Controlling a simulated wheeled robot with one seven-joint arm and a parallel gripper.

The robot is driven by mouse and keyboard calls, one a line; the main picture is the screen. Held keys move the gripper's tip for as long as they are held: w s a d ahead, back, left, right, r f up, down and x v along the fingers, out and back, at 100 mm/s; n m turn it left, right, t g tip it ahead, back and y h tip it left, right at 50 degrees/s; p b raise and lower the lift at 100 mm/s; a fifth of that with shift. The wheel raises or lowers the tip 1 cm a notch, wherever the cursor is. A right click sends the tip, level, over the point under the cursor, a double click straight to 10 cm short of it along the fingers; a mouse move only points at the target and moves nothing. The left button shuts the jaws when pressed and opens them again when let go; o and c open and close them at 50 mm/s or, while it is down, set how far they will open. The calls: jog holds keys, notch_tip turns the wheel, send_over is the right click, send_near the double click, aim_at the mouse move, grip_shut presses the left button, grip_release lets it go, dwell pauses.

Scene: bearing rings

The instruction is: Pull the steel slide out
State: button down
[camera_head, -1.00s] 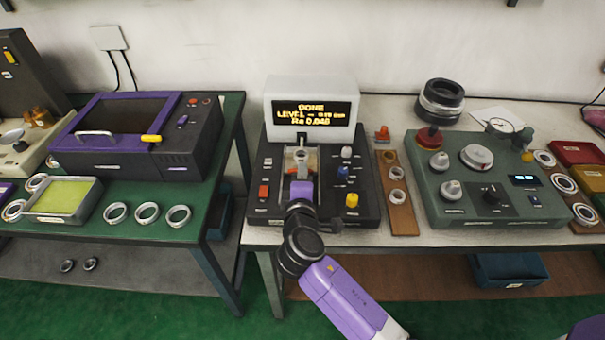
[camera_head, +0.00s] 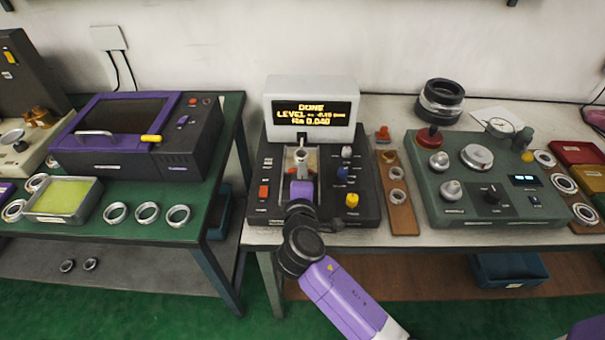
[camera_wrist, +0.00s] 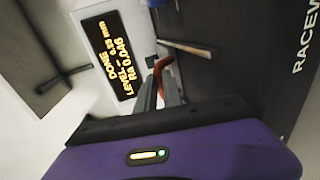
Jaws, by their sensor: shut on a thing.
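The dark measuring unit (camera_head: 263,215) stands on the middle bench. Its screen (camera_head: 316,111) reads DONE, LEVEL and an Ra value. The pale steel slide (camera_head: 291,160) lies in the middle of the unit's top, below the screen. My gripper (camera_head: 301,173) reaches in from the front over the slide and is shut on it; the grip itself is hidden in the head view. The screen also shows there (camera_wrist: 110,62).
Red, blue and yellow controls flank the slide. A brown strip (camera_head: 404,220) with rings lies to the right, then a green control box (camera_head: 480,215). A green bench (camera_head: 215,160) with rings and a tray stands left, across a gap.

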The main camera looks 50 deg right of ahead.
jog(key=v, duration=0.3)
jog(key=f+v, duration=0.1)
jog(key=v, duration=0.2)
jog(key=f+v, duration=0.1)
jog(key=v, duration=0.2)
jog(key=shift+s+a, duration=0.35)
jog(key=shift+a, duration=0.15)
jog(key=c, duration=1.5)
grip_release()
jog(key=shift+a, duration=0.1)
jog(key=b+v, duration=0.1)
jog(key=v, duration=0.6)
jog(key=shift+s+a, duration=0.2)
jog(key=shift+a, duration=0.05)
jog(key=shift+w+r, duration=0.1)
